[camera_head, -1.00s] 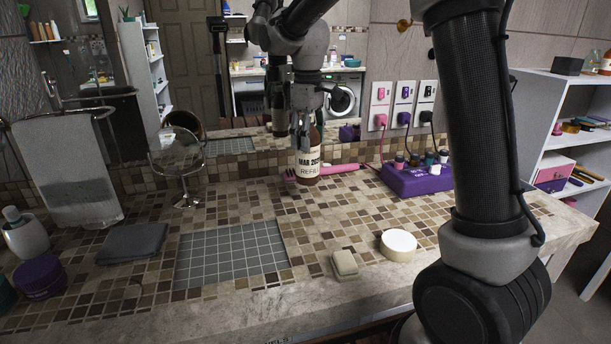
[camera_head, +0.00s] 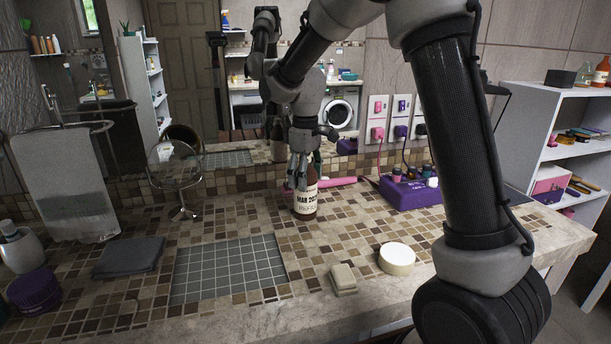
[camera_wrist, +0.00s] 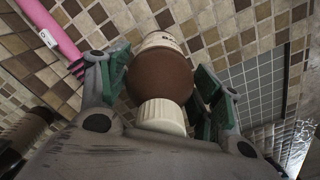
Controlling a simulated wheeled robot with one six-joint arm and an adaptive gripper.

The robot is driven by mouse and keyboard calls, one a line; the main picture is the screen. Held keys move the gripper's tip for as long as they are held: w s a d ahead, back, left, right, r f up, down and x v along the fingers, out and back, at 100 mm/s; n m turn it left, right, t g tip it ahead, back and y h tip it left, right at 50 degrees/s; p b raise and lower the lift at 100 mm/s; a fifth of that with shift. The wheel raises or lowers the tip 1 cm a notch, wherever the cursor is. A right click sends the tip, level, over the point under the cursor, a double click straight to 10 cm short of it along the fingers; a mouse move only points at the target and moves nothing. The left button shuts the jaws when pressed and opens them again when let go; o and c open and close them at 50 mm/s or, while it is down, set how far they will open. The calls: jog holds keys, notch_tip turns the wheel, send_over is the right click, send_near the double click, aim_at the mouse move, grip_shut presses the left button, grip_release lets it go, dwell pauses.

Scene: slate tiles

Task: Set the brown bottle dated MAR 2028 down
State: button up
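The brown bottle (camera_head: 305,202) has a pale label reading MAR 202-something, the end unclear, with REFILL partly legible below. It is upright over the mosaic counter, behind the grey grid-tiled patch (camera_head: 229,268). Its base is at or very near the tiles; I cannot tell whether it touches. My gripper (camera_head: 304,172) comes from above with its fingers around the bottle's upper part. In the wrist view, the green-padded fingers (camera_wrist: 163,80) flank the brown shoulder (camera_wrist: 158,78), seemingly shut on it, with the white cap (camera_wrist: 161,116) between them. The neck is hidden in the head view.
A pink brush (camera_head: 335,182) lies just behind the bottle. A purple box (camera_head: 410,194) with small bottles is to the right. A soap bar (camera_head: 343,279), round white tin (camera_head: 397,259), folded dark cloth (camera_head: 128,257) and round mirror (camera_head: 174,166) stand around. Tiles near the bottle are clear.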

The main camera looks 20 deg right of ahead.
jog(key=shift+o, duration=0.3)
notch_tip(320, 180, up, 12)
jog(key=shift+r, duration=0.2)
jog(key=s+d+r+m+t, duration=0.1)
jog(key=s+d+r+m, duration=0.1)
jog(key=s+d, duration=0.4)
jog(key=s+d+r+m+t, duration=0.15)
jog(key=s+d, duration=0.25)
jog(key=s, duration=0.5)
jog(key=s+d+f+m+t, duration=0.1)
jog(key=s+d+f+m, duration=0.1)
jog(key=s, duration=0.5)
jog(key=s+d+f+m+t, duration=0.1)
jog(key=s+d+f+m, duration=0.2)
jog(key=s, duration=0.5)
